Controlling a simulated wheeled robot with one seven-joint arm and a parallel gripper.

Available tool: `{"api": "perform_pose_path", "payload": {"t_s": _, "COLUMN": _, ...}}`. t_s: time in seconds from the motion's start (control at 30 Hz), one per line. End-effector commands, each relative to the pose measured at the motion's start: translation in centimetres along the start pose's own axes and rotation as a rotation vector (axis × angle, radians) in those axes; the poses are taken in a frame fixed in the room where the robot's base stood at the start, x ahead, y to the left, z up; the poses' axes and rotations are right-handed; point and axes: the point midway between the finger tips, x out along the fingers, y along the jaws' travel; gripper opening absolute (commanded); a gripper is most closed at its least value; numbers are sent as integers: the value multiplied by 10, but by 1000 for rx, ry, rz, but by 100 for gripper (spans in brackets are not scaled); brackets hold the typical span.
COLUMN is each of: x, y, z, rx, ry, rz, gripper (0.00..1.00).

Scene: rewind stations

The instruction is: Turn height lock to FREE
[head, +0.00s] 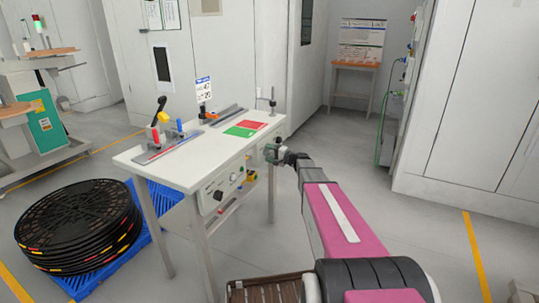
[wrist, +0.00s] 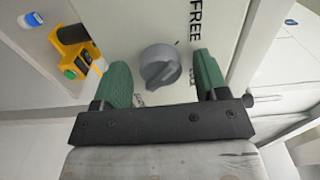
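The height lock knob (wrist: 160,66) is a round grey dial with a raised grip bar, on a pale panel in the wrist view. The word FREE (wrist: 195,20) is printed above and to the right of it, turned sideways. Other lettering near the knob is partly hidden by my fingers. My gripper (wrist: 165,82) is open, one green finger on each side of the knob, apart from it as far as I can see. In the head view my gripper (head: 272,153) is at the right end of the white table's front panel, and the knob is hidden there.
A yellow device with a green button (wrist: 77,50) sits left of the knob. The white table (head: 190,165) carries red and green mats (head: 245,128). A black reel stack (head: 78,225) stands on a blue pallet (head: 165,200) at left. Floor right of the table is clear.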

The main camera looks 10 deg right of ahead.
Motion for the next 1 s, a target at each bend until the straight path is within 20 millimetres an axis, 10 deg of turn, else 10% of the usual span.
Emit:
{"api": "perform_pose_path", "payload": {"t_s": 0.33, "x": -10, "y": -1, "z": 0, "rx": 2, "ry": 1, "rz": -1, "gripper": 67}}
{"api": "perform_pose_path", "payload": {"t_s": 1.0, "x": -107, "y": 0, "z": 0, "rx": 1, "ry": 1, "rz": 0, "gripper": 67}}
